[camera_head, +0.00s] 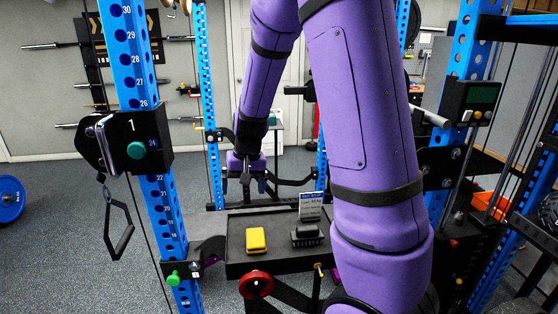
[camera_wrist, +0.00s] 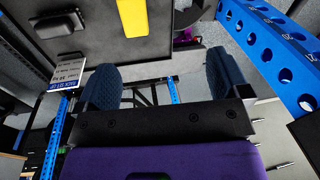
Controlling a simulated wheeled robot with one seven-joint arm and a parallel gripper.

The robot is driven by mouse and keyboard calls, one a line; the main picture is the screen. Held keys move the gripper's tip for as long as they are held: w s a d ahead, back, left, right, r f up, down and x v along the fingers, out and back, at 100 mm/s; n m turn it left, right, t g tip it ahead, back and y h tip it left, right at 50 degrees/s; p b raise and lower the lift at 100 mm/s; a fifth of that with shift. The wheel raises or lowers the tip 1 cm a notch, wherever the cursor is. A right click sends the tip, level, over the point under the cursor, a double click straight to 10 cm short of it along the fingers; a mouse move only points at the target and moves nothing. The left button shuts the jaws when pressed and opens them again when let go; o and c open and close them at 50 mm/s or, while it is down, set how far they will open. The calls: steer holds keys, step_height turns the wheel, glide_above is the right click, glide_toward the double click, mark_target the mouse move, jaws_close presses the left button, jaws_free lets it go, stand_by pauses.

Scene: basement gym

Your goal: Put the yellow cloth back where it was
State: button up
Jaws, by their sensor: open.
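The yellow cloth (camera_head: 256,240) lies on the black tray (camera_head: 240,268) between the blue rack posts, left of the tray's middle. It looks like a small folded block. In the wrist view the yellow cloth (camera_wrist: 132,16) is at the top edge, partly cut off, beyond the fingers. My gripper (camera_head: 247,187) hangs behind the tray in the head view, apart from the cloth. In the wrist view my gripper (camera_wrist: 162,85) has its two dark blue finger pads wide apart, with nothing between them.
A black object (camera_head: 306,235) sits right of the cloth on the tray, with a small printed sign (camera_head: 311,207) behind it. A blue rack post (camera_head: 162,200) stands left of the tray. A red knob (camera_head: 256,285) is at the tray's front. My arm hides the area to the right.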

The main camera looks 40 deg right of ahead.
steer(key=s+a+r+n+t, duration=0.25)
steer(key=s+a+r, duration=0.25)
steer(key=s+r, duration=0.65)
steer(key=s+a+r+n, duration=0.1)
steer(key=s+r, duration=0.2)
steer(key=s, duration=0.3)
steer(key=s+a+r+n+t+h, duration=0.1)
steer(key=s+r, duration=0.3)
steer(key=s, duration=0.2)
steer(key=shift+a+r+n, duration=0.3)
steer(key=shift+a+n, duration=0.05)
steer(key=shift+a, duration=0.05)
